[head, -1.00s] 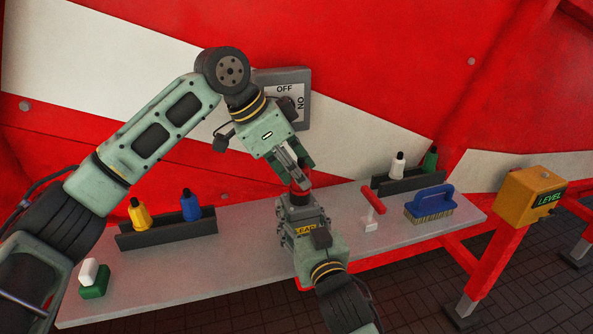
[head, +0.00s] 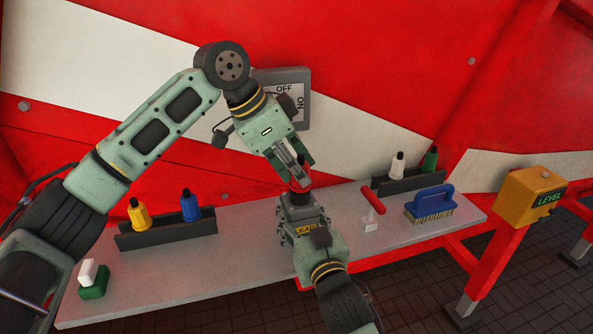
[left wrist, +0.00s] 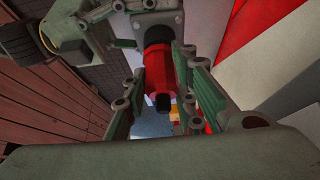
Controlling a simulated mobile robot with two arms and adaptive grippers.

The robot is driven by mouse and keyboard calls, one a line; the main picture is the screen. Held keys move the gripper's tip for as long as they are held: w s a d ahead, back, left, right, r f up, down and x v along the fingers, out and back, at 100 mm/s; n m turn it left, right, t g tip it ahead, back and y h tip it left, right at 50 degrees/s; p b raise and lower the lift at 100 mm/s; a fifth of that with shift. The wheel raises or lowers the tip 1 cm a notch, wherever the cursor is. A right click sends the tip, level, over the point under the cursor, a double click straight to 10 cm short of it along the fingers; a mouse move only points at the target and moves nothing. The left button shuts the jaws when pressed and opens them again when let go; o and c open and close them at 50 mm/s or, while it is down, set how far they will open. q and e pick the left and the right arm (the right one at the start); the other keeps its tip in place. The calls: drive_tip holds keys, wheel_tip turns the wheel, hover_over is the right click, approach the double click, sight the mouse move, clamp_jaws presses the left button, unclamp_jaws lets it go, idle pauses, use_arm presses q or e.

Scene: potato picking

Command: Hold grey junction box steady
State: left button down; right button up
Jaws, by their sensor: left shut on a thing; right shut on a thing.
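The grey junction box (head: 303,216), with a yellow LEAD label on its side, is held above the table. My right gripper (head: 318,238) is shut on it from below; its fingertips are mostly hidden. A red cylindrical part with a dark tip stands out of the box's top; it also shows in the left wrist view (left wrist: 160,66), coming from a grey bolted face. My left gripper (head: 296,166) comes down from above and is shut on this red part, its fingers on either side of it.
A grey table (head: 240,262) spans below. It bears a rack (head: 167,233) with yellow and blue bottles, another rack (head: 408,178), a red-handled tool (head: 372,203) and a blue brush (head: 430,203). A grey OFF/ON switch box (head: 300,78) is on the red wall behind my left gripper.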

sight(301, 156)
use_arm(q)
drive_tip(key=shift+r, duration=1.9)
drive_tip(key=shift+r, duration=0.1)
drive_tip(key=shift+r, duration=3.4)
use_arm(e)
drive_tip(key=shift+f, duration=0.1)
drive_tip(key=o, duration=1.7)
drive_tip(key=shift+c, duration=0.2)
drive_tip(key=o, duration=0.6)
drive_tip(key=shift+s, duration=0.15)
